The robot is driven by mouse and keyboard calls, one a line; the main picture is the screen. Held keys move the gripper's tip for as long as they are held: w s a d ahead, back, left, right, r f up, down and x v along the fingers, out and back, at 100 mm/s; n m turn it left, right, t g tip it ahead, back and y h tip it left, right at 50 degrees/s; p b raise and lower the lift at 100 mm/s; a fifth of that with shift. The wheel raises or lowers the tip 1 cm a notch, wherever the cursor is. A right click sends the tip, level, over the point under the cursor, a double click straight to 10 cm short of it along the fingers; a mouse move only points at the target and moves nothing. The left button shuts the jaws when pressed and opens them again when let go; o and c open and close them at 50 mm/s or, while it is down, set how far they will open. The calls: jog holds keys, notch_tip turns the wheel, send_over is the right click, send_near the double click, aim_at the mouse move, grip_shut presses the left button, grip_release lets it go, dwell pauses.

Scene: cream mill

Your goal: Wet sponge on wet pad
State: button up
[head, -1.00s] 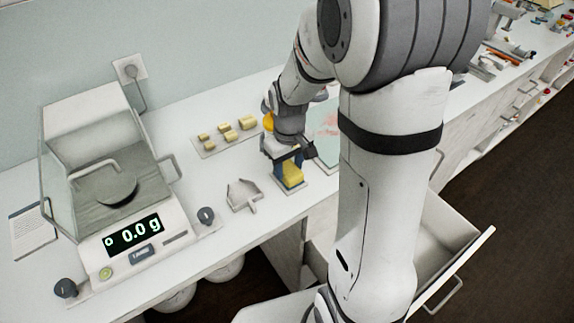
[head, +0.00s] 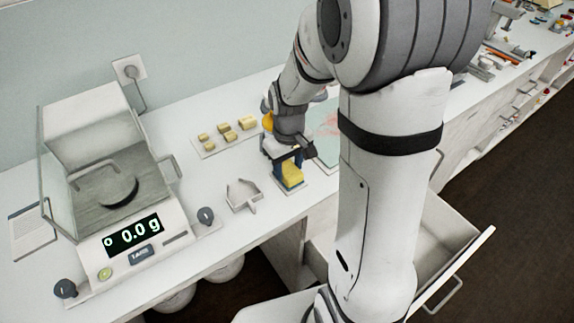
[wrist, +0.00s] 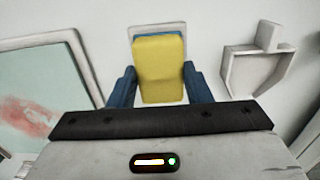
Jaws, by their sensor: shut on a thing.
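A yellow block, the sponge (wrist: 159,66), is between the two blue fingers of my gripper (wrist: 158,86). It also shows below my gripper (head: 287,166) in the head view, as a yellow block (head: 292,174). A blue strip (wrist: 157,32) shows along its far edge; I cannot tell if it belongs to the sponge. A pale rectangular pad (wrist: 183,28) lies under the sponge, with only its margin showing. I cannot tell whether the sponge touches it.
A metal scoop (head: 243,196) lies left of my gripper, by a scale (head: 148,262) reading 0.0 g. Several yellow blocks sit on a small tray (head: 209,152) behind. A red-stained board (wrist: 50,75) is beside the pad. A drawer (head: 447,240) stands open below the counter.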

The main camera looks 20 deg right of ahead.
aim_at(288, 169)
jog(key=shift+r+p, duration=2.5)
jog(key=shift+r, duration=1)
jog(key=shift+f, duration=0.1)
